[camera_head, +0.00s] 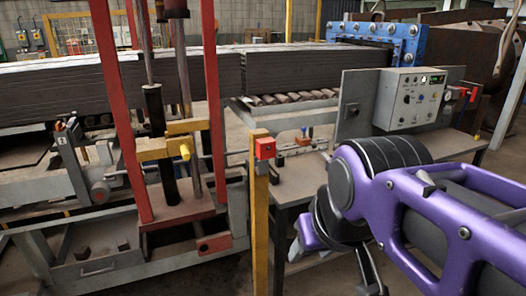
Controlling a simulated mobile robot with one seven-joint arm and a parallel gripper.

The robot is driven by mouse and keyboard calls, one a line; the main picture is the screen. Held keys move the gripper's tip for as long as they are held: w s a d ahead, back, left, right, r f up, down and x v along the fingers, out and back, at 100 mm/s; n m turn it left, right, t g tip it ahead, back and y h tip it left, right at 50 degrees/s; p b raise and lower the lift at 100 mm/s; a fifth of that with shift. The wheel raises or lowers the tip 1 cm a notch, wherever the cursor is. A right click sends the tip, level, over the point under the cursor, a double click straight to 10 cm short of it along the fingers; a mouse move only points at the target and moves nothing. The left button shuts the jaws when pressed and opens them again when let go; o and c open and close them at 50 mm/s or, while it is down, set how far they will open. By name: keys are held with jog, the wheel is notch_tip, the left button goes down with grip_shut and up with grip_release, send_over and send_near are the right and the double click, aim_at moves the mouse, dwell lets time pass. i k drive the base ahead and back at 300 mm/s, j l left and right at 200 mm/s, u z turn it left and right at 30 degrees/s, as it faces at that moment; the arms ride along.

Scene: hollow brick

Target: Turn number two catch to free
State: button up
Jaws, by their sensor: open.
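Several catch-like parts show, but I can read no number two on any of them, so I cannot tell which is that catch. A yellow handle (185,152) sticks out of the yellow clamp block on the red-framed press. A red block (265,147) with a small pale knob sits on top of a yellow post. A grey lever unit (72,150) with a small marked plate stands at the far left. My gripper (345,250) hangs at the end of my purple arm, right of the yellow post, partly hidden and cut by the bottom edge. It touches no catch that I can see.
The yellow post (259,220) stands between my arm and the red press frame (118,110). A grey control box (411,98) stands on a bench at the right. Dark stacked slabs (290,72) lie on a roller conveyor behind. Bare floor shows bottom centre.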

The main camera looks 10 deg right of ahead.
aim_at(59, 127)
jog(key=l+z, duration=0.6)
jog(key=l, duration=0.15)
jog(key=u, duration=1.95)
jog(key=i+j+z, duration=0.35)
jog(key=i+j, duration=0.4)
jog(key=i, duration=0.3)
jog(key=i+j+z, duration=0.35)
jog(key=i+j, duration=0.6)
